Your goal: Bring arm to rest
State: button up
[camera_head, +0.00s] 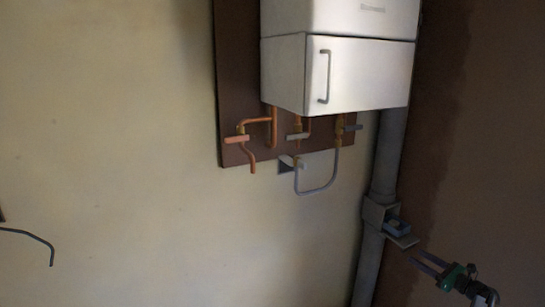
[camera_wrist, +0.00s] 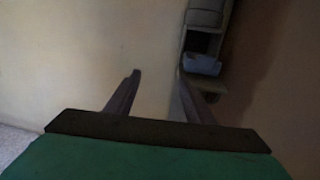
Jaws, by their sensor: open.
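My gripper (camera_head: 426,264) is at the lower right in the head view, with its two dark fingers apart and nothing between them. In the wrist view the fingers of my gripper (camera_wrist: 158,92) also stand apart, with bare wall between them. The fingers point toward a small grey box bracket (camera_head: 377,214) on the pipe. A blue-grey block (camera_head: 397,226) sits in or on this bracket, close beyond the fingertips. The block also shows in the wrist view (camera_wrist: 202,65), just past the right finger. I cannot tell the exact gap between them.
A white boiler cabinet (camera_head: 360,72) with a handle hangs on a brown board (camera_head: 233,90). Copper pipes with valves and a grey looped hose (camera_head: 318,191) hang below. A grey vertical pipe (camera_head: 389,150) runs down the corner. A dark bent rod (camera_head: 40,240) shows at left.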

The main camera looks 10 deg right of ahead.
jog(key=w+a+f+n+g+y, duration=0.1)
jog(key=w+a+f+y, duration=0.2)
jog(key=a, duration=0.7)
jog(key=w+a+f+n+g, duration=0.1)
jog(key=w+a+f+g, duration=0.15)
jog(key=a+f, duration=0.45)
jog(key=w+a+f+n+g+y, duration=0.15)
jog(key=w+a, duration=0.25)
jog(key=a, duration=0.8)
jog(key=s+a+f+n+g+y, duration=0.15)
jog(key=a+f, duration=0.25)
jog(key=a, duration=0.4)
jog(key=s+a+f+n+g, duration=0.1)
jog(key=s+a+f+g, duration=0.25)
jog(key=a, duration=0.55)
jog(key=s+a+f+n+g, duration=0.1)
jog(key=s+a+f+n, duration=0.1)
jog(key=a+f, duration=0.45)
jog(key=s+a+f+n+g+h, duration=0.2)
jog(key=s+a+f+n+g, duration=0.3)
jog(key=s+a, duration=0.6)
jog(key=s+a+f+n+g+h, duration=0.2)
jog(key=s+a+f+n+g, duration=0.4)
jog(key=s, duration=0.8)
jog(key=s+d+n+h, duration=0.8)
jog(key=s+d+n, duration=0.2)
jog(key=s+n, duration=0.3)
jog(key=shift+s+d, duration=0.15)
jog(key=shift+s, duration=0.85)
